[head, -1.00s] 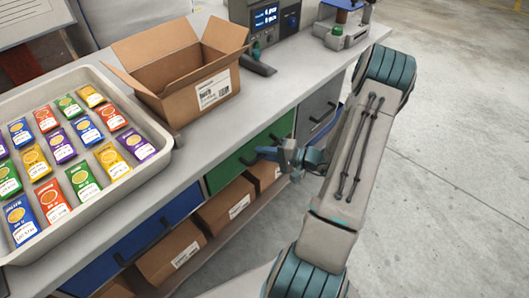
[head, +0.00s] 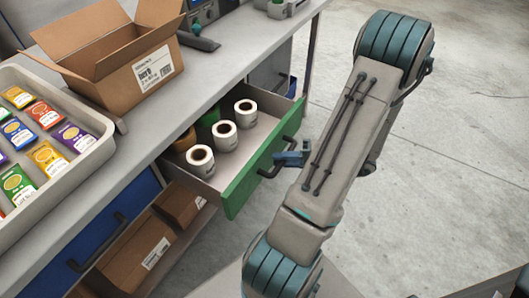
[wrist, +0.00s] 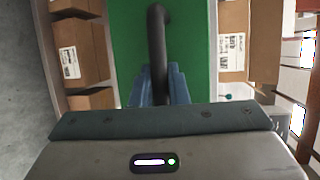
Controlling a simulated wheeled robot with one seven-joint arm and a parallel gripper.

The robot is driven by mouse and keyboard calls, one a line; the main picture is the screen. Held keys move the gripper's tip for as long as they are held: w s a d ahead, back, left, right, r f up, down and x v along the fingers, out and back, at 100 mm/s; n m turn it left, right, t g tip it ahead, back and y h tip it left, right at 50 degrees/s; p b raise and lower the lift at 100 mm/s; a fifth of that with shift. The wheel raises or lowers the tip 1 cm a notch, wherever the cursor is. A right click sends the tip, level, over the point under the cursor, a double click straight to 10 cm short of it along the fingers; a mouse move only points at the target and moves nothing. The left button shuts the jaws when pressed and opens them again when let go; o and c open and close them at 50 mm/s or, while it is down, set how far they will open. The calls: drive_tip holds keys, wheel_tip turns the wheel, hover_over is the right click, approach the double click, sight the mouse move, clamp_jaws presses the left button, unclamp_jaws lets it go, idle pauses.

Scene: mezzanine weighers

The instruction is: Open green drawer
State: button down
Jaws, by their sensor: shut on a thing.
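The green drawer (head: 242,186) stands pulled out from the workbench in the head view, with its inside showing. Its dark bar handle (head: 275,160) is on the green front. My gripper (head: 289,158) is at the handle and shut on it, partly hidden by my arm. In the wrist view the green front (wrist: 190,50) fills the middle, and the dark handle (wrist: 157,45) runs down between the blue fingers of my gripper (wrist: 158,80). White label rolls (head: 224,136), a brown tape roll and something green lie in the drawer.
A blue drawer (head: 100,225) is shut at the left. Cardboard boxes (head: 140,255) stand on the shelf below. An open carton (head: 120,65) and a tray of seed packets (head: 75,165) stand on the bench top. The floor at the right is clear.

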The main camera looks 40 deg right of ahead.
drive_tip(key=shift+s+d, duration=0.3)
drive_tip(key=shift+s, duration=0.45)
drive_tip(key=shift+s+d, duration=0.3)
drive_tip(key=shift+s, duration=0.45)
drive_tip(key=c, duration=1.4)
unclamp_jaws()
drive_tip(key=v, duration=1.3)
drive_tip(key=shift+s+d+r, duration=0.25)
drive_tip(key=shift+s, duration=0.05)
